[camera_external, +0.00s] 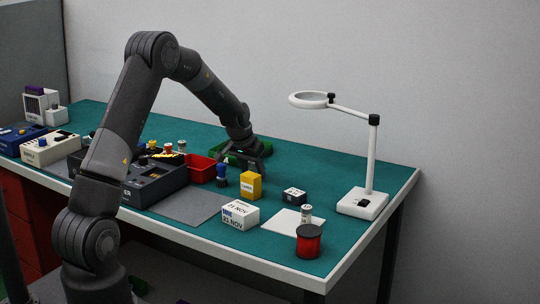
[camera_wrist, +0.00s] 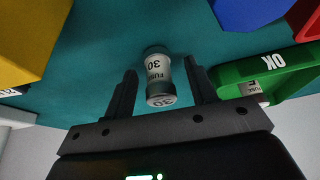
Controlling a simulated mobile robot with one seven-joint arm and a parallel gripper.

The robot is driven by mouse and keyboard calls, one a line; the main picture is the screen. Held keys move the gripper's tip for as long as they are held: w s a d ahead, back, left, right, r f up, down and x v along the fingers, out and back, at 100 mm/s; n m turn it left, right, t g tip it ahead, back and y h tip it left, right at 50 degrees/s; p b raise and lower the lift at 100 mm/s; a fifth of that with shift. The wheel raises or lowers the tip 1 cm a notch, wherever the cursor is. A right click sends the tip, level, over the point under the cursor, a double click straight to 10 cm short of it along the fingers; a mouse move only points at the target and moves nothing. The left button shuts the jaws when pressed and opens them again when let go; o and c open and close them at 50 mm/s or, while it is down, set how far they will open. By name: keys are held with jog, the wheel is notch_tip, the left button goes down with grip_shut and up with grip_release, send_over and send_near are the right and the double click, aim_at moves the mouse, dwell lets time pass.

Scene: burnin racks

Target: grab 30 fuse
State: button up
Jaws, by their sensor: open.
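The 30 fuse (camera_wrist: 157,70) is a pale cylinder with dark bands, marked "FUSE 30". In the wrist view it stands between the two spread fingers of my gripper (camera_wrist: 160,68), with a visible gap on each side. In the external view my gripper (camera_external: 253,160) is low at the table's back, beside the green OK bin; the 30 fuse cannot be made out there. The green OK bin (camera_wrist: 262,66) is right of the fuse in the wrist view, and a small fuse (camera_wrist: 249,88) shows inside it.
A yellow box (camera_external: 251,185) and a blue-topped stamp (camera_external: 222,174) stand in front of my gripper. A red bin (camera_external: 200,168) is to the left. A white date block (camera_external: 240,213), another small cylinder (camera_external: 306,213), a red spool (camera_external: 309,243) and a magnifier lamp (camera_external: 362,202) are nearer or right.

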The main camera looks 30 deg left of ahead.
jog(key=shift+w+f, duration=0.1)
jog(key=shift+f, duration=0.15)
jog(key=shift+c, duration=0.3)
jog(key=c, duration=1)
jog(key=shift+r, duration=0.1)
